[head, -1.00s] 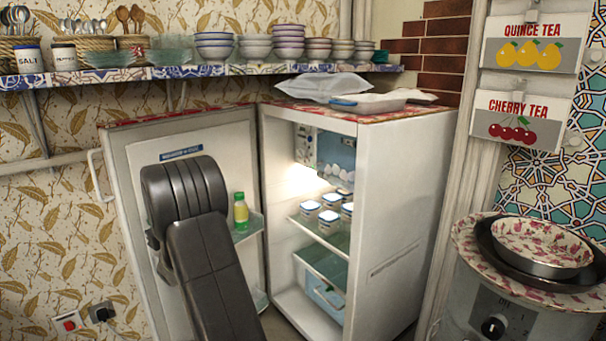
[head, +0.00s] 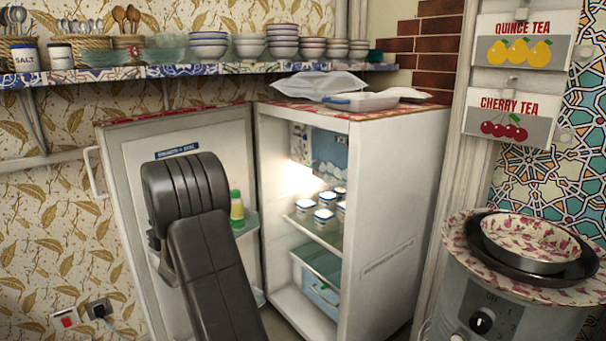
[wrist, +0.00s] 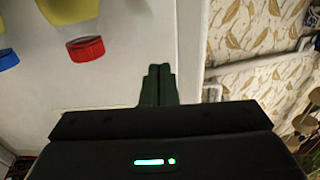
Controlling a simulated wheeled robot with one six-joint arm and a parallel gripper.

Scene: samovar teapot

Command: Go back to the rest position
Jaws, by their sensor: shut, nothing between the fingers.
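My gripper (wrist: 158,85) shows in the wrist view with its two dark fingers together, shut and empty. They are in front of a pale panel (wrist: 120,85) that looks like the fridge door, close to its edge. In the head view my dark arm stands in front of the open fridge door (head: 133,160) and hides part of it.
The open fridge (head: 395,210) holds white jars (head: 325,218) and a clear drawer (head: 318,266). A crockery shelf (head: 270,68) runs above. A samovar (head: 510,310) is at right. A red cap (wrist: 86,48) is left of my fingers.

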